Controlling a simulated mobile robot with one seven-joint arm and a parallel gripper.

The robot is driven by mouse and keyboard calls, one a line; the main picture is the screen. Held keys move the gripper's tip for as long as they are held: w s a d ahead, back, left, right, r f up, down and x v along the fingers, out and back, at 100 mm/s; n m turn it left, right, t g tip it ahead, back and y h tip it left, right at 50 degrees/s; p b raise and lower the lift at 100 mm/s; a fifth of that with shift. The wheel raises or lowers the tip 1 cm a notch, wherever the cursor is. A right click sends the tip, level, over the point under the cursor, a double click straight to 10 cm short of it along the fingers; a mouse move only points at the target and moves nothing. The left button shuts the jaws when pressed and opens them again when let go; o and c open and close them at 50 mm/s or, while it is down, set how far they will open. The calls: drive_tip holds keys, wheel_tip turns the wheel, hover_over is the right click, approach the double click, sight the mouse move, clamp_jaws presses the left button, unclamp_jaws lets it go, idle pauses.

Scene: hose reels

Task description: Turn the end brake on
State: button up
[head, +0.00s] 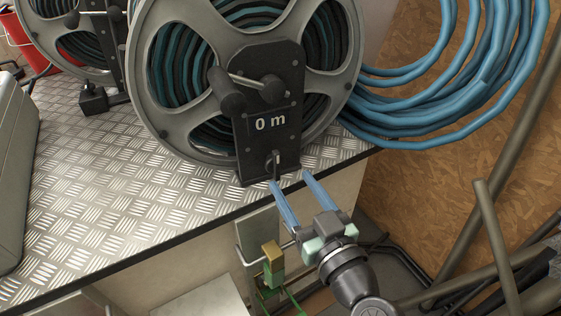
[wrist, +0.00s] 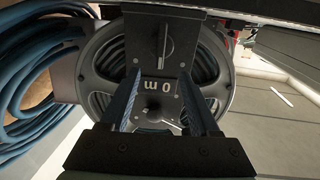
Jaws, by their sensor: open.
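The end hose reel's black plate (head: 266,105) reads "0 m" and carries a crank above that label. A small dark brake lever (head: 275,163) sits low on the plate. In the wrist view, which is upside down, the lever (wrist: 165,38) lies along the plate's length. My gripper (head: 291,180) is open and empty, with its two blue fingers pointing at the plate's lower end. The fingertips are just in front of and below the lever in the head view. In the wrist view the gripper's fingers (wrist: 160,78) flank the label, and the lever shows beyond their tips, not between them.
The reel stands near the edge of a metal tread-plate bench (head: 110,190). A second reel (head: 72,35) is at the upper left. Blue hose coils (head: 450,90) hang on the right. A grey case (head: 15,170) sits at far left. Pipes (head: 500,250) lean at lower right.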

sight(278, 160)
drive_tip(key=x, duration=0.6)
drive_tip(key=shift+w+a, duration=0.15)
drive_tip(key=shift+w, duration=0.05)
